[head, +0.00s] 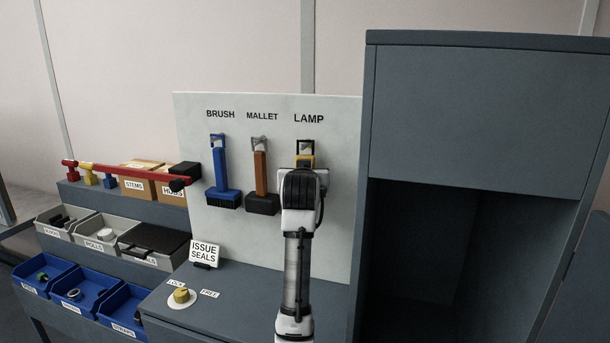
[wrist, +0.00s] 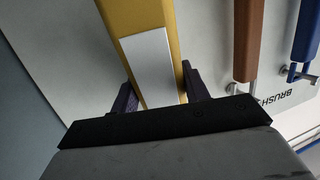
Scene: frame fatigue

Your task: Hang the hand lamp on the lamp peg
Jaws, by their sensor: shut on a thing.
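The hand lamp (head: 306,161) is yellow and is mostly hidden behind my gripper (head: 303,170) in the head view. In the wrist view the lamp (wrist: 138,18) shows as a yellow body with a pale panel, between the two dark fingers of my gripper (wrist: 158,92), which is shut on it. The lamp is upright in front of the white board, under the LAMP label (head: 309,118). A dark loop (head: 304,146) shows at its top, in the lamp peg's area. I cannot tell whether the loop is around the peg or only in front of it.
A blue brush (head: 219,175) and a brown-handled mallet (head: 261,175) hang left of the lamp on the white board (head: 335,220). A tall grey cabinet (head: 460,115) stands close on the right. Bins and a red bar (head: 130,172) are at the left.

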